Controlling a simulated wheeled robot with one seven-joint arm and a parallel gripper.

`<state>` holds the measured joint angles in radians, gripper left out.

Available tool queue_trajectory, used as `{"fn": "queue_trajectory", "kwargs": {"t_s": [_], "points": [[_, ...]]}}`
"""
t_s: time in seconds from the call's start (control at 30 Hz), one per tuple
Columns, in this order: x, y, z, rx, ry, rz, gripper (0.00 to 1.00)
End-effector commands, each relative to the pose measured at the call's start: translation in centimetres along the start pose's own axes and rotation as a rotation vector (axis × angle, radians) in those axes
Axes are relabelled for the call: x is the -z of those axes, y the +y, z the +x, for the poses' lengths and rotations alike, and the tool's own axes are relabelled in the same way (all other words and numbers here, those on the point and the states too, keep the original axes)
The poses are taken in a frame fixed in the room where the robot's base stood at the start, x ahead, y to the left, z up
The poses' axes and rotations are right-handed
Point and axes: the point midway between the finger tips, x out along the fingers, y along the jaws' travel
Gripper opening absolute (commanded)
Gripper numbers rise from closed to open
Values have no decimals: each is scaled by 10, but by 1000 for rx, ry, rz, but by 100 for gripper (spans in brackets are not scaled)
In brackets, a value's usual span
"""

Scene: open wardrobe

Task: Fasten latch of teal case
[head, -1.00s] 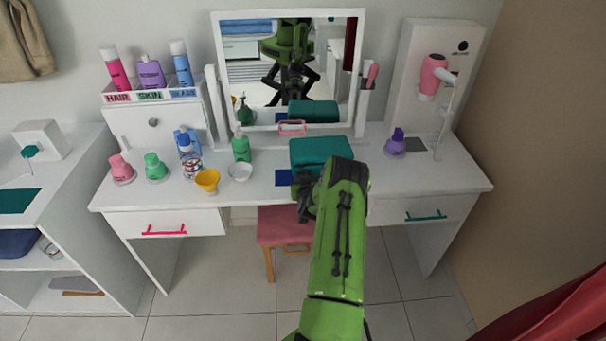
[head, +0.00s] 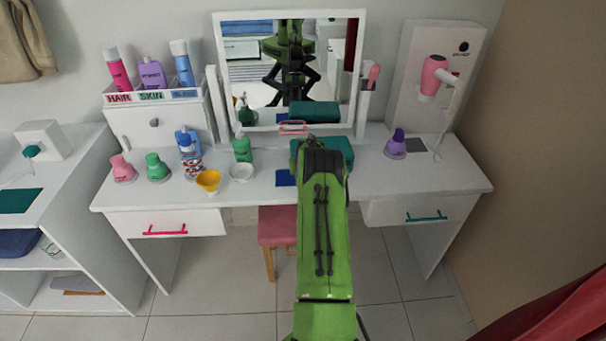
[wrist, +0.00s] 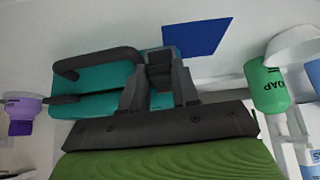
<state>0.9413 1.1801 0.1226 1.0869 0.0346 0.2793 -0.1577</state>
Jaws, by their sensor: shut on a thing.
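The teal case (head: 341,146) lies on the white dressing table in front of the mirror, mostly hidden by my arm in the head view. In the wrist view the teal case (wrist: 105,78) shows a dark handle (wrist: 80,63) and a dark seam along its side. My gripper (wrist: 160,76) is at the case's side, its fingertips shut on a small dark piece there, which looks like the latch. The fingers hide most of the latch, so I cannot tell whether it is fastened. In the head view the fingertips are hidden behind my arm.
A blue square (head: 285,178) lies on the table beside the case. A green soap bottle (head: 242,148), a white bowl (head: 242,172) and a yellow cup (head: 208,181) stand to the left. A purple bottle (head: 396,145) stands to the right. The mirror (head: 235,65) is close behind.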

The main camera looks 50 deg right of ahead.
Motion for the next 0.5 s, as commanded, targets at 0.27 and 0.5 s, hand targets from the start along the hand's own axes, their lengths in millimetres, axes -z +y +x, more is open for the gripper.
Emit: {"fn": "queue_trajectory", "kwargs": {"t_s": [0.27,0.5], "points": [[-1,-1,1,2,-8,0,0],[-2,-1,1,3,-8,-1,40]]}}
